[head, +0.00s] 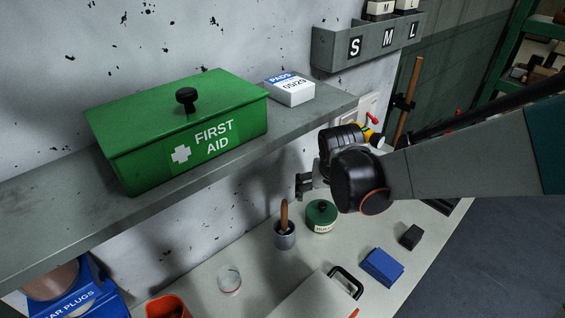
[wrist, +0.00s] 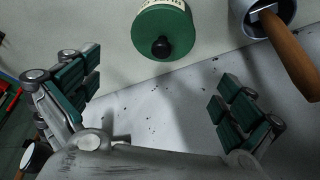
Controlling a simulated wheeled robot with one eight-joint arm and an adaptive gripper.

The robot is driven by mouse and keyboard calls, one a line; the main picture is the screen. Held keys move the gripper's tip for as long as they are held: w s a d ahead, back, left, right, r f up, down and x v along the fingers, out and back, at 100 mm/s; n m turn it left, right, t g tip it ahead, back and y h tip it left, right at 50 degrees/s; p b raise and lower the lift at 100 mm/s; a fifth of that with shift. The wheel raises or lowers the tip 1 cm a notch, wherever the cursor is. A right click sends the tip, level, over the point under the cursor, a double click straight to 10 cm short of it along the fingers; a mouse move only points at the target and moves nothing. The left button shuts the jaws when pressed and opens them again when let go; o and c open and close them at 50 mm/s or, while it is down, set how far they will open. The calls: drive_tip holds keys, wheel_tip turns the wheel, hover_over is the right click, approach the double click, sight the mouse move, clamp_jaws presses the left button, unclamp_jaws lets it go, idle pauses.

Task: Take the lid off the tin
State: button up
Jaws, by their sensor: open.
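A small round green tin (head: 320,223) with a pale label stands on the bench below the shelf. Its green lid (head: 322,209) has a black knob and sits on it. In the wrist view the lid (wrist: 150,33) and the knob (wrist: 162,46) are at the top middle, beyond the fingers. My gripper (head: 304,185) is above the bench, over and a little left of the tin, apart from it. In the wrist view my gripper (wrist: 160,95) is open, with nothing between its green-padded fingers.
A grey cup (head: 285,238) with a wooden-handled tool stands just left of the tin. The shelf (head: 310,112) above carries a green first aid box (head: 140,152) and a pads box (head: 291,92). A glass jar (head: 229,280), blue block (head: 382,267) and black block (head: 410,237) are on the bench.

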sight(323, 204)
drive_tip(key=shift+b+x, duration=0.35)
drive_tip(key=shift+x, duration=0.55)
drive_tip(key=shift+s+b+x, duration=0.15)
drive_tip(key=shift+b+x, duration=0.55)
drive_tip(key=shift+x, duration=0.7)
drive_tip(key=shift+s+b+x, duration=0.1)
drive_tip(key=shift+b+x, duration=0.55)
drive_tip(key=shift+x, duration=0.7)
drive_tip(key=shift+c, duration=0.6)
drive_tip(key=shift+s, duration=0.1)
drive_tip(key=c, duration=1.1)
drive_tip(key=shift+o, duration=0.2)
